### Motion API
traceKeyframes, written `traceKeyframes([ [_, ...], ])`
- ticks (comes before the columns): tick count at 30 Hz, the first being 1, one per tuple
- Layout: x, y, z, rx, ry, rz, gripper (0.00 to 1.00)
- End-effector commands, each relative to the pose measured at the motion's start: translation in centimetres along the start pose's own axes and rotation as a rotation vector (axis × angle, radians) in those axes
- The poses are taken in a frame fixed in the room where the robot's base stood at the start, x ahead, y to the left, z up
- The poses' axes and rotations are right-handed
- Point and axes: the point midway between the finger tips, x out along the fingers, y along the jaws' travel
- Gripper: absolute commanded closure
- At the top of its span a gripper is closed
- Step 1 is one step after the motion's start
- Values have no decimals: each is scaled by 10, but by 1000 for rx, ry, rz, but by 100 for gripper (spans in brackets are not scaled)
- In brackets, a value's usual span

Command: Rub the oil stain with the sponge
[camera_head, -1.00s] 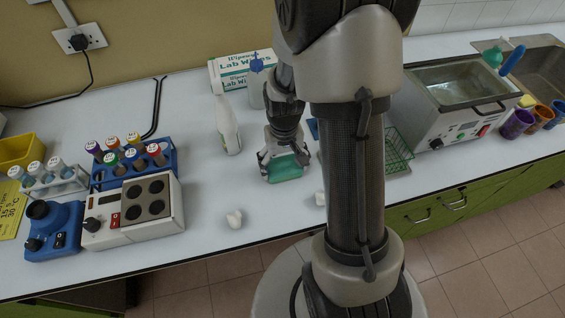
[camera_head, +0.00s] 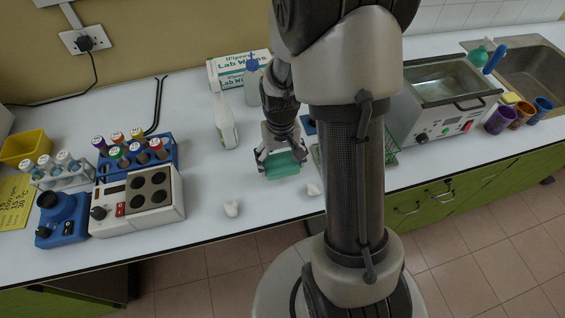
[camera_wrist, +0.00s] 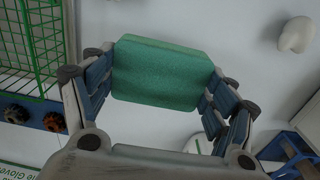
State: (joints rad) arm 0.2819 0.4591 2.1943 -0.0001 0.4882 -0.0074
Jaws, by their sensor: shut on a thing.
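The green sponge (camera_head: 283,164) is held between the fingers of my gripper (camera_head: 281,158), low over the white bench in the head view. In the wrist view the sponge (camera_wrist: 158,74) sits between both fingers of my gripper (camera_wrist: 160,88), which press on its two ends. I cannot tell whether its underside touches the bench. No oil stain shows clearly in either view; the sponge or my arm may hide it.
A white bottle (camera_head: 224,122) and wipes box (camera_head: 238,68) stand behind.

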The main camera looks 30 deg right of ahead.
Motion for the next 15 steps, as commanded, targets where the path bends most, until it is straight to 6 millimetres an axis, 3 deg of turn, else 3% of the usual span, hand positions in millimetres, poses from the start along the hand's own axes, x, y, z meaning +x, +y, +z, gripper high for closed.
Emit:
traceKeyframes([
  [9,-32,-3,-6,-2,1,0,41],
  [15,-40,-4,-8,-2,1,0,41],
])
